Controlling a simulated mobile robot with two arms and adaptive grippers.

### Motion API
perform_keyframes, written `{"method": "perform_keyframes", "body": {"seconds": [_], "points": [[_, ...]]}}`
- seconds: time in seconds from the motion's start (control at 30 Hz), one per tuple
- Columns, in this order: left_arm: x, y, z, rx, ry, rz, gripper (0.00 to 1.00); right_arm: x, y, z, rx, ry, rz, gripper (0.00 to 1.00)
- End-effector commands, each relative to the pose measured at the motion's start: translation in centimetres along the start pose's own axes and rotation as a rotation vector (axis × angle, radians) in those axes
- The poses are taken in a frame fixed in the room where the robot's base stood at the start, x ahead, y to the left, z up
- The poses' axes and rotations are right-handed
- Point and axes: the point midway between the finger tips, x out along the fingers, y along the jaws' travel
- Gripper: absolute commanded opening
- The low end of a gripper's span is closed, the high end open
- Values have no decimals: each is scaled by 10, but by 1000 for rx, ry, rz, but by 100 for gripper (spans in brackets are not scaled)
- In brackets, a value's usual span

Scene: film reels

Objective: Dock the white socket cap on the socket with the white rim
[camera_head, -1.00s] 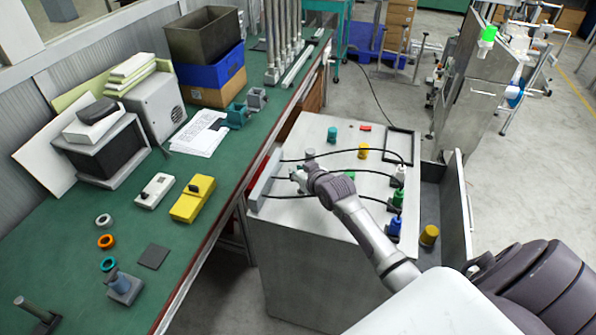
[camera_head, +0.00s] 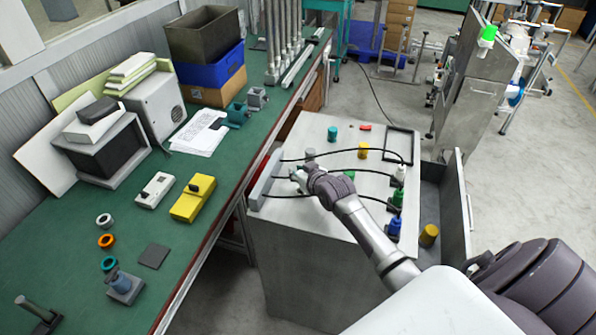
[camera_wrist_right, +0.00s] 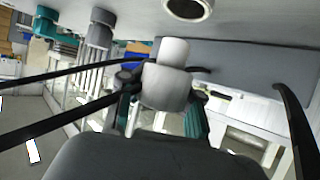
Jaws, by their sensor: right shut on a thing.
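My right gripper (camera_head: 297,176) is low over the left part of the grey cabinet top. In the right wrist view its fingers (camera_wrist_right: 163,98) are shut on a white cylindrical cap (camera_wrist_right: 170,52), which sticks out beyond the fingertips. A socket with a white rim and dark opening (camera_wrist_right: 188,8) shows at the top edge of that view, apart from the cap. My left gripper is not in view.
The cabinet top (camera_head: 285,225) carries a teal cap (camera_head: 332,133), a grey cap (camera_head: 310,153), a yellow cap (camera_head: 362,151) and a green cap (camera_head: 350,175). Black cables (camera_head: 345,151) arch across it to connectors at the right. An open drawer (camera_head: 450,185) holds a yellow cylinder (camera_head: 429,235).

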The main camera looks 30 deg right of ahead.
Motion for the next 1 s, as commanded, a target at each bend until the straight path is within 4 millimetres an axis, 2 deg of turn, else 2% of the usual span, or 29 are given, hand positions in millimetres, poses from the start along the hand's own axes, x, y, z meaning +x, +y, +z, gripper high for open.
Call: {"method": "perform_keyframes", "body": {"seconds": [1.0], "points": [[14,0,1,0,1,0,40,10,0,18,0,0,0,8]]}}
